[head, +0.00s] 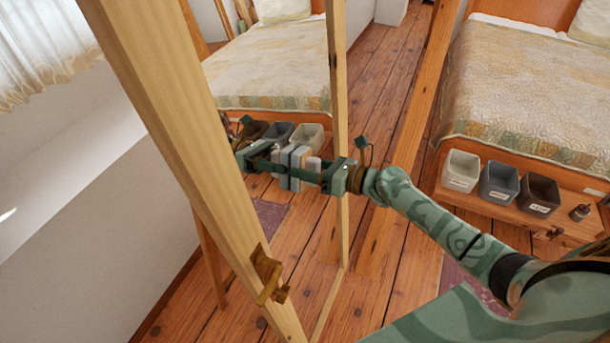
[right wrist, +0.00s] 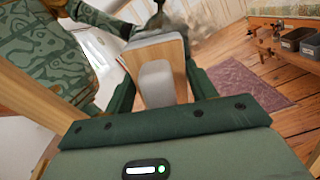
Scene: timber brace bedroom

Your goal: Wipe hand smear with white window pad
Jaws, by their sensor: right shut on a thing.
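The white window pad (head: 313,168) is between the fingers of my right gripper (head: 322,178), which is shut on it. In the head view it is held up at the face of a tall wood-framed mirror (head: 338,80), with its reflection just to the left. Pad and glass look very close; I cannot tell for sure whether they touch. In the right wrist view the pad (right wrist: 158,84) shows a pale grip and a grey edge between my fingers. A faint greyish blotch (right wrist: 207,22) beyond it may be the hand smear. My left gripper is not in view.
At right, a low wooden bench (head: 500,212) carries a white, a grey and a brown bin, and a small dark bottle (head: 580,212). A quilted bed (head: 530,85) stands behind it. Plank floor lies between.

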